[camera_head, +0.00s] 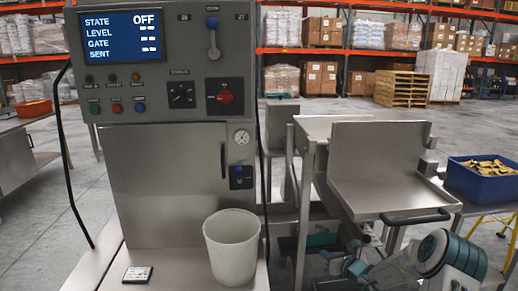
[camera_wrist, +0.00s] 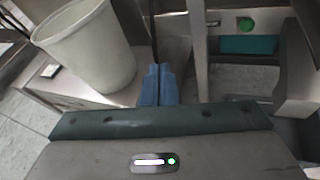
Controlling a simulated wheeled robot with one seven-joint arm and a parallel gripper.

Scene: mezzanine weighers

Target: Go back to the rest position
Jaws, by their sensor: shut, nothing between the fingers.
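My arm shows at the lower right of the head view, folded low beside the metal tray stand. My gripper (camera_wrist: 156,84) shows in the wrist view with its blue fingers shut together and nothing between them. In that view the fingertips appear close to the right side of a white bucket (camera_wrist: 90,50); I cannot tell the exact gap. The bucket (camera_head: 231,246) stands upright on the metal ledge in front of the control cabinet. The fingers themselves cannot be made out in the head view.
The grey control cabinet (camera_head: 160,165) has a screen (camera_head: 121,32) reading STATE OFF. A small card-like item (camera_head: 137,274) lies on the ledge. An empty metal tray (camera_head: 380,190) stands right of centre. A blue bin (camera_head: 484,182) of tan pieces is at the right. Open floor and shelving lie behind.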

